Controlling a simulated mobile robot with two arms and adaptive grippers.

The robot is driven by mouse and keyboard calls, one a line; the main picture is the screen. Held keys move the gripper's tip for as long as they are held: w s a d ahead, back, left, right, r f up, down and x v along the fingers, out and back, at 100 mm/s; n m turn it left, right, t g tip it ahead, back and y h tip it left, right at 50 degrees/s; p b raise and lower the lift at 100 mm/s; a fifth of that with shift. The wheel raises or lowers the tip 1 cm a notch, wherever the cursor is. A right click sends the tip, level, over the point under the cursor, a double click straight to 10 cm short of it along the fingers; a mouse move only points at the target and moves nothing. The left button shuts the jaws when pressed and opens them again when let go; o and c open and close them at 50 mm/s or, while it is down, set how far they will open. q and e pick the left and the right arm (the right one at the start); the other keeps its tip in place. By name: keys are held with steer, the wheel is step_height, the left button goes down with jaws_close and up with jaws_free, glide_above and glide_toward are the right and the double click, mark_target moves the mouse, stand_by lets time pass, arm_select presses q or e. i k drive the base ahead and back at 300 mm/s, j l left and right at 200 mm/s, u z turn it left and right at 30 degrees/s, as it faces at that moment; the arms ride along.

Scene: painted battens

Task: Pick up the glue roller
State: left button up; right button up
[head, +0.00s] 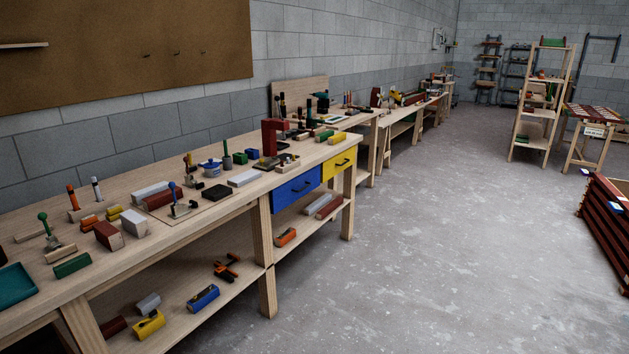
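I cannot tell for certain which object is the glue roller. Several upright handled items stand on the long wooden workbench (235,202). One has a green knob (43,217) at the near left. One has a blue knob (172,188) on a thin board near the middle. An orange-topped one (72,196) and a white-topped one (97,188) stand near the wall side. A dark green-handled one (227,158) stands farther along. Neither of my grippers is in view.
The bench holds painted blocks, a teal tray (14,284), a red clamp-like frame (272,136), a blue drawer (296,190) and a yellow drawer (339,163). More blocks lie on its lower shelf. A stack of red battens (604,222) stands right. The concrete floor (430,240) between is clear.

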mark_target(191, 167)
steer(key=i+u, duration=0.25)
steer(key=i, duration=0.2)
steer(key=i+l+u, duration=0.25)
steer(key=i, duration=0.15)
steer(key=i+l+u, duration=0.25)
steer(key=i, duration=0.2)
steer(key=i+l+u, duration=0.25)
steer(key=i, duration=0.15)
